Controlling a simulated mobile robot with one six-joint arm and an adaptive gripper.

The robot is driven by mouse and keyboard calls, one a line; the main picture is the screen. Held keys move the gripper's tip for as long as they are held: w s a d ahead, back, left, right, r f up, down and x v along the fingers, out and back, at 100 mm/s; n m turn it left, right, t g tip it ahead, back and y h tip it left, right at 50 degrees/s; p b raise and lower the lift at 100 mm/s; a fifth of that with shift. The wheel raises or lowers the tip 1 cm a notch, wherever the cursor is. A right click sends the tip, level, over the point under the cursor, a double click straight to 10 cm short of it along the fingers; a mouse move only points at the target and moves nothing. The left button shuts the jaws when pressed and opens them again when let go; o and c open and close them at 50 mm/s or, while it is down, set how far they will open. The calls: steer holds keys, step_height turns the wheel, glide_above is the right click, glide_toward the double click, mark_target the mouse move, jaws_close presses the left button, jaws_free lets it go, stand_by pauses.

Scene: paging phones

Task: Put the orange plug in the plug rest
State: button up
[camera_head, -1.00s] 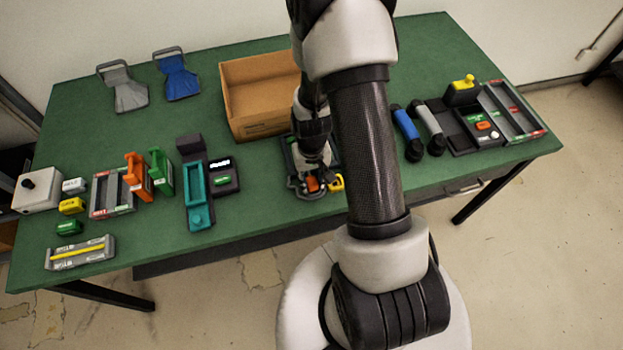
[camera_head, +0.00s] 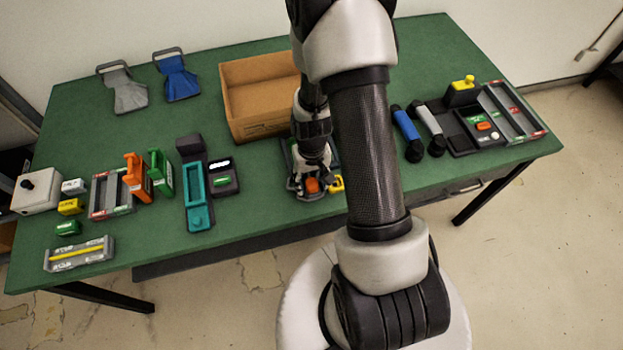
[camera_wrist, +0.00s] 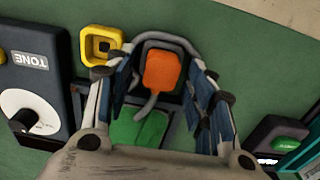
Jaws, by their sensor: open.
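The orange plug (camera_wrist: 162,70) sits within a grey looped holder at the top middle of the wrist view. It also shows in the head view (camera_head: 312,185), near the table's front edge. My gripper (camera_wrist: 160,82) is open, with one finger on each side of the orange plug; I cannot tell whether either finger touches it. In the head view my gripper (camera_head: 314,178) is low over the same spot and partly hides it. A yellow square socket-like piece (camera_wrist: 100,45) stands beside the holder. I cannot tell for sure which piece is the plug rest.
A green block (camera_wrist: 138,128) lies below the orange plug in the wrist view. A cardboard box (camera_head: 255,85) stands behind my gripper. A teal handset (camera_head: 198,200) lies to the left.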

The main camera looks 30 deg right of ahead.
step_height(320, 180, up, 13)
steer(key=p, duration=0.4)
step_height(320, 180, up, 15)
steer(key=n+t, duration=0.1)
steer(key=t, duration=0.1)
glide_above(311, 182)
steer(key=s+a, duration=0.2)
steer(key=a, duration=0.3)
steer(key=s+a+r+n+t, duration=0.2)
steer(key=s+a+r, duration=0.3)
steer(key=s+r, duration=0.5)
steer(key=shift+s+a+r+t, duration=0.3)
steer(key=shift+s+a, duration=0.05)
steer(key=shift+s, duration=0.7)
